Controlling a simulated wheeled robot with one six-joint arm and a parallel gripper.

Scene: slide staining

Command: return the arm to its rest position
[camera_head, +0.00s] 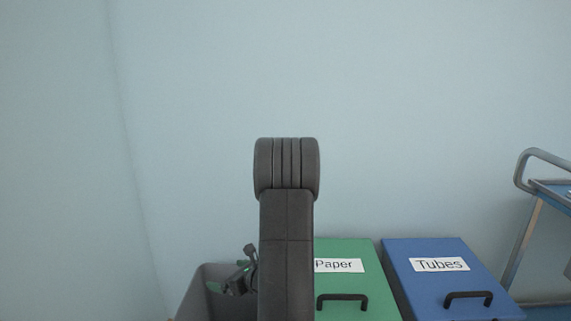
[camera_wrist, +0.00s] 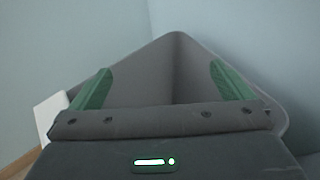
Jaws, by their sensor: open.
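My gripper (camera_wrist: 163,85) is open, with its two green fingers spread wide apart and nothing seen between them. It points into an open grey bin (camera_wrist: 178,52), whose walls surround the fingers in the wrist view. In the head view, my gripper (camera_head: 236,283) shows partly to the left of my dark arm link, in front of the grey bin (camera_head: 193,297). My arm link stands upright in the middle of the head view and hides part of the gripper and bin. The bin's floor is largely hidden by the gripper body.
A green-lidded bin labelled Paper (camera_head: 367,277) and a blue-lidded bin labelled Tubes (camera_head: 425,287) stand to the right. A metal-framed cart (camera_head: 522,240) is at the far right. A white object (camera_wrist: 47,112) lies beside the grey bin. Pale walls stand behind; the space above the bins looks clear.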

